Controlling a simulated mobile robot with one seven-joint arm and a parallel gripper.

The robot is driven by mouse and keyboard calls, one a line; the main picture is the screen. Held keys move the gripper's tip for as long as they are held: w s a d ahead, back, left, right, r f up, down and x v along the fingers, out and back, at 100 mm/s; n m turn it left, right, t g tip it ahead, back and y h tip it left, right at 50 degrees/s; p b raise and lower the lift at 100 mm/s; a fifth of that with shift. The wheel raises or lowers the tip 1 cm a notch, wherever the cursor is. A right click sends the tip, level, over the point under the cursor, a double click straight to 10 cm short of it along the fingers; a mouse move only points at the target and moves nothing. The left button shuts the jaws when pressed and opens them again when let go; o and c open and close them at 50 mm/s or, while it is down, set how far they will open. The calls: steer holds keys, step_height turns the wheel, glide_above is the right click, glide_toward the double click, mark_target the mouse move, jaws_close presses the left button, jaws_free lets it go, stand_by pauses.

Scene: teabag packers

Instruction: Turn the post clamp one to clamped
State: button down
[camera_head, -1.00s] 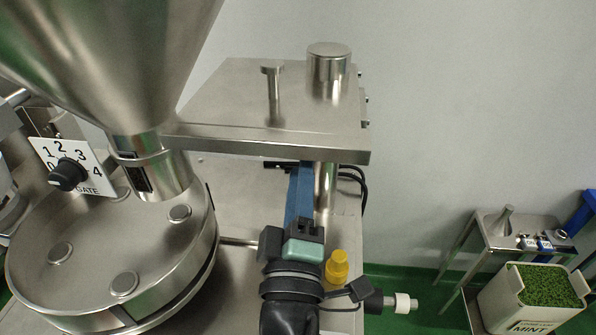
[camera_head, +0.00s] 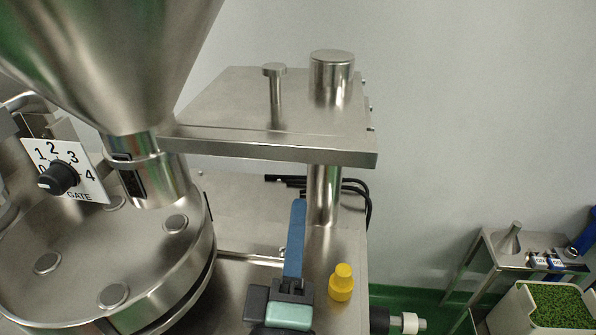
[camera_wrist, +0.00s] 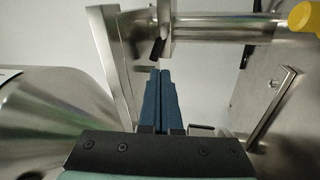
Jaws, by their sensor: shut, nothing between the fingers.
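The steel post (camera_head: 323,192) rises from the machine top and carries a flat steel plate (camera_head: 270,143). A black lever (camera_head: 287,179), likely the post clamp's handle, sticks out left of the post under the plate. In the wrist view a black lever (camera_wrist: 158,47) hangs beside a collar on the post (camera_wrist: 215,27), just beyond my fingertips. I cannot read its clamp state. My gripper (camera_head: 298,203) has blue fingers pressed together with nothing between them. In the head view its tips are below the lever; the wrist view also shows the fingers (camera_wrist: 160,73). Contact is not clear.
A yellow knob (camera_head: 341,282) stands right of my gripper. A hopper (camera_head: 100,60) and round steel pan (camera_head: 80,255) are at left, with a gate dial (camera_head: 58,179). Black cables (camera_head: 368,205) run behind the post. A mint bin (camera_head: 550,310) is at lower right.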

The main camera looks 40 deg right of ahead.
step_height(320, 180, down, 3)
steer(key=w+a+n+g+b, duration=0.2)
steer(key=w+n+b, duration=0.1)
steer(key=n, duration=1.2)
steer(key=w+d+r+p, duration=0.4)
steer(key=w+d, duration=0.1)
steer(key=d, duration=0.4)
steer(key=shift+w+d+r+y, duration=0.25)
steer(key=shift+w+d+y, duration=0.1)
steer(key=shift+w+y, duration=0.05)
